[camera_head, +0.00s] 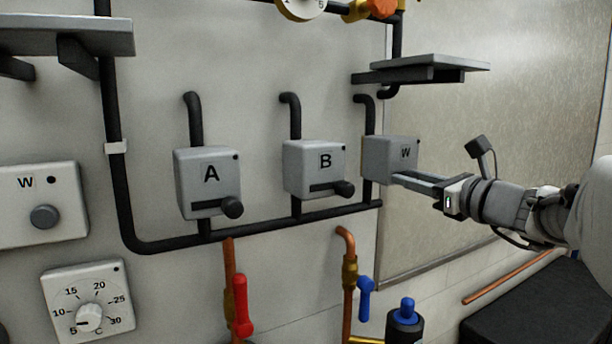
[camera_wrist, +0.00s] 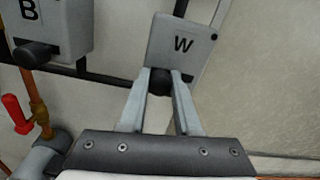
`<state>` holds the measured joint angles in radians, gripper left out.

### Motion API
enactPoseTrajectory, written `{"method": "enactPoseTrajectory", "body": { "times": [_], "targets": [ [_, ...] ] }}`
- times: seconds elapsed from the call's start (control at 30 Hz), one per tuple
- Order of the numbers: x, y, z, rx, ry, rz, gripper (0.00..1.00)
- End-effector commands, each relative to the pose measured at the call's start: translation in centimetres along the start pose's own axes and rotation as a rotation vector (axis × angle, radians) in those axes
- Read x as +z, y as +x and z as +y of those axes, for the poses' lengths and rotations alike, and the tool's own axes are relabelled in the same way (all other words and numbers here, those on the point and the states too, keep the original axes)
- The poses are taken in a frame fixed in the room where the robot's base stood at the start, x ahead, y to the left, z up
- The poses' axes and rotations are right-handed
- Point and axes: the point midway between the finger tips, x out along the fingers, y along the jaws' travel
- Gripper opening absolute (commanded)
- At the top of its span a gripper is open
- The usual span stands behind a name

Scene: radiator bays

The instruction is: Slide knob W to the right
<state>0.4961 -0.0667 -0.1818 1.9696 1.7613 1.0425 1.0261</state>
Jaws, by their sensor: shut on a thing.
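Box W (camera_head: 403,150) is a grey box on the black piping at the right of the row in the head view; its letter also shows in the wrist view (camera_wrist: 183,43). Its black knob W (camera_wrist: 160,81) sits at the bottom of the box, left of the letter, between my fingertips. My gripper (camera_head: 398,178) reaches in from the right and is shut on this knob, with a finger on each side, as the wrist view (camera_wrist: 160,88) shows. In the head view the fingers hide the knob. The slot around the knob is mostly hidden.
Box A (camera_head: 209,175) and box B (camera_head: 314,165) stand left of box W, each with its knob at the slot's right end. A grey shelf (camera_head: 430,68) juts out above box W. Another plate marked W (camera_head: 38,205) has a round button. A blue-handled valve (camera_head: 366,297) is below.

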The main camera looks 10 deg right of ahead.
Motion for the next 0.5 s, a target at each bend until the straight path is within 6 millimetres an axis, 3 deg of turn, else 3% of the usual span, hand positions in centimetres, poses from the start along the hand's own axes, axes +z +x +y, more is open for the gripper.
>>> {"method": "enactPoseTrajectory", "body": {
  "times": [0.5],
  "targets": [
    [-0.02, 0.05, -0.7, -0.001, 0.001, 0.0, 0.0]
  ]
}}
